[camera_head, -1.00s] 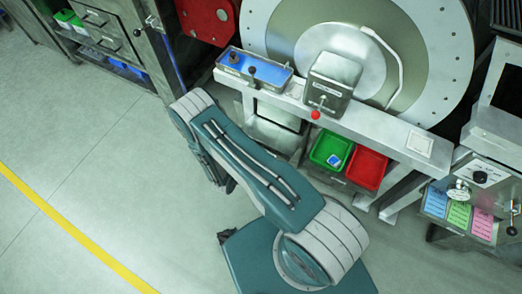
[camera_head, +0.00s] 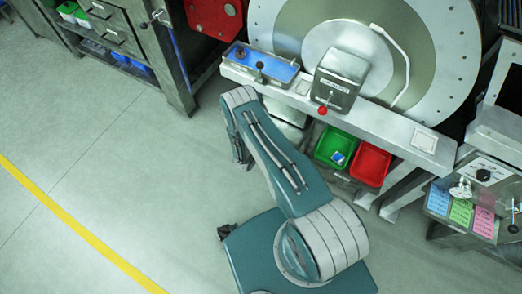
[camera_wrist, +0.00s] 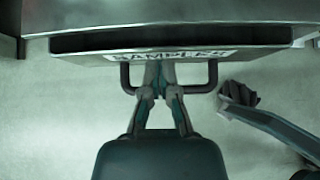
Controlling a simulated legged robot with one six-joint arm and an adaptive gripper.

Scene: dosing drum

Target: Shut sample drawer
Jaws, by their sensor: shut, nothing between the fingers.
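The sample drawer (camera_wrist: 265,38) shows in the wrist view, with a metal front and a partly readable label (camera_wrist: 205,55) that looks like "SAMPLES". A long dark gap runs above its front, so it looks partly open. A dark bar handle (camera_wrist: 207,88) stands out from the front. My gripper (camera_wrist: 161,72) is shut and empty, with its fingertips at the drawer front between the handle's two ends. I cannot tell whether they touch the front. In the head view my arm hides the gripper, and I cannot make out the drawer clearly.
The large drum (camera_head: 448,65) stands behind a bench (camera_head: 385,125) with a lever box (camera_head: 338,78) and a blue tray (camera_head: 270,69). Green (camera_head: 333,145) and red (camera_head: 369,163) bins sit below, right of my arm. A cabinet (camera_head: 170,55) stands upper left. The left floor is clear.

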